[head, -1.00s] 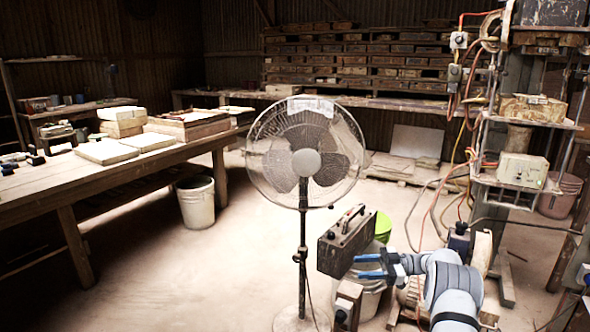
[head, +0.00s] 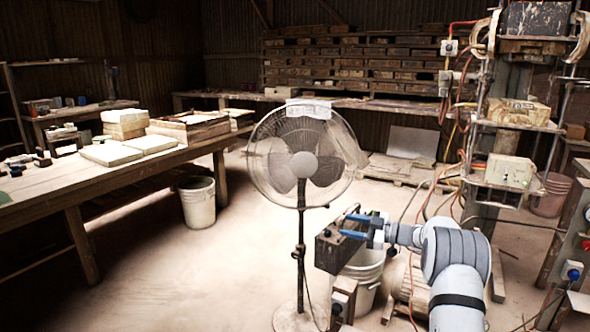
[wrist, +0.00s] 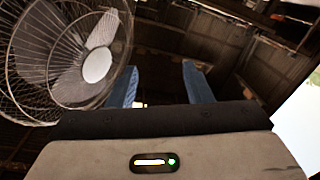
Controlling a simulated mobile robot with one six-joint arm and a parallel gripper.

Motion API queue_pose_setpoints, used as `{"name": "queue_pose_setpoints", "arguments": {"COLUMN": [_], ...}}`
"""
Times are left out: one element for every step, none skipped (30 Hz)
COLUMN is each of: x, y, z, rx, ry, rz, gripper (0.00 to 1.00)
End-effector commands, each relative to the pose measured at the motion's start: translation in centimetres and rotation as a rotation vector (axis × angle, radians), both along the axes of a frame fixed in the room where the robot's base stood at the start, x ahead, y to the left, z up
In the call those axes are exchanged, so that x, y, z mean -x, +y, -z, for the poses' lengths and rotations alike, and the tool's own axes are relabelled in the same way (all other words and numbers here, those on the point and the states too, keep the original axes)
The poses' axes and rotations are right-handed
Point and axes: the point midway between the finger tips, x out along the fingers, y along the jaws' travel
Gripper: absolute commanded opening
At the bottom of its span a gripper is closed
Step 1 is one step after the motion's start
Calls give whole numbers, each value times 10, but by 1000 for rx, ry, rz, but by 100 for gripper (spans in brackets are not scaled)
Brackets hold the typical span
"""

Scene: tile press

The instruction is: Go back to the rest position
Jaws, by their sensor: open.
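My gripper (head: 357,227) is open, with its two blue fingers apart and nothing seen between them. In the head view it is at the lower middle, just right of the fan's pole, and it overlaps the top of a dark metal box (head: 328,252) in the picture. I cannot tell whether it touches the box. In the wrist view the blue fingers (wrist: 157,84) stand apart, with dark wall and roof behind them. My arm reaches in from the lower right.
A standing fan (head: 302,165) is close to my gripper; its cage also fills the upper left of the wrist view (wrist: 95,66). A white bucket (head: 362,275) stands below the gripper. The tile press (head: 512,140) is at the right, a workbench (head: 60,187) at the left.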

Motion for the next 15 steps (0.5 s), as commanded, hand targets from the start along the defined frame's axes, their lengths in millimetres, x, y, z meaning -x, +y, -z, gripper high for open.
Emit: {"name": "queue_pose_setpoints", "arguments": {"x": [-5, -9, -14, -18, -20, -22, -22, -22, -19, -16, -12, -5, 2, 9, 21], "y": [4, 5, 6, 6, 5, 4, 2, -1, -4, -7, -10, -14, -18, -21, -26], "z": [-29, -43, -63, -79, -95, -115, -129, -142, -158, -169, -180, -194, -202, -210, -220], "rx": [9, 14, 22, 28, 34, 44, 51, 57, 67, 75, 83, 93, 101, 111, 122], "ry": [-17, -28, -37, -44, -48, -49, -47, -42, -30, -20, -6, 15, 35, 57, 90], "rz": [61, 107, 175, 232, 289, 367, 424, 483, 557, 611, 665, 736, 787, 835, 899], "gripper": [45, 45, 45, 45, 45, 45, 45, 45, 45, 45, 45, 45, 45, 45, 45]}}
